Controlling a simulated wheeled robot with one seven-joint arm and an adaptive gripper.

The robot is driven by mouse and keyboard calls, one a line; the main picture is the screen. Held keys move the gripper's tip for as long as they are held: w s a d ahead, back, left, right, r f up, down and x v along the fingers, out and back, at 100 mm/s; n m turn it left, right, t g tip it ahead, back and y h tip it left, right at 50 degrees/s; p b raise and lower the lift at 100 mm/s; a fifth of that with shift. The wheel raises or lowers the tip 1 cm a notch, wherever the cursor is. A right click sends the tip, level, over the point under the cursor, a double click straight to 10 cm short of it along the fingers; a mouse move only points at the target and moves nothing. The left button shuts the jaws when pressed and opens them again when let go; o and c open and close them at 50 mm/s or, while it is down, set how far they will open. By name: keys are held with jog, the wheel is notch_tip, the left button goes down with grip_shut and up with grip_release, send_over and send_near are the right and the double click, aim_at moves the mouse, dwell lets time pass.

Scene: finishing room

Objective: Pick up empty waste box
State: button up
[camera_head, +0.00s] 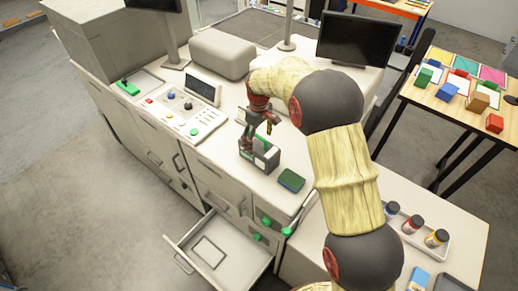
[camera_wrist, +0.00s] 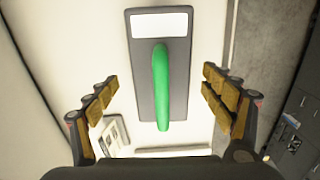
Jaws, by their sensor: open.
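A dark grey box (camera_head: 268,160) with a white label and a green handle stands on the light counter, and I take it for the waste box. In the wrist view the box (camera_wrist: 146,75) is seen from above, with its green handle (camera_wrist: 161,90) running down its middle. My gripper (camera_head: 256,127) is just above the box. In the wrist view my gripper (camera_wrist: 159,88) is open, one finger on each side of the handle, with gaps on both sides. The inside of the box cannot be made out.
A dark green block (camera_head: 291,180) lies on the counter right of the box. An open drawer (camera_head: 225,258) juts out below. A control panel (camera_head: 186,108) is to the left, and a monitor (camera_head: 352,40) stands behind. A tray (camera_head: 434,256) with small jars is at the right.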

notch_tip(320, 180, down, 8)
jog(key=shift+a+r+p, duration=0.1)
jog(key=shift+r+p, duration=0.15)
jog(key=shift+p, duration=0.6)
jog(key=c, duration=1.4)
jog(key=shift+c, duration=0.2)
jog(key=shift+r, duration=0.15)
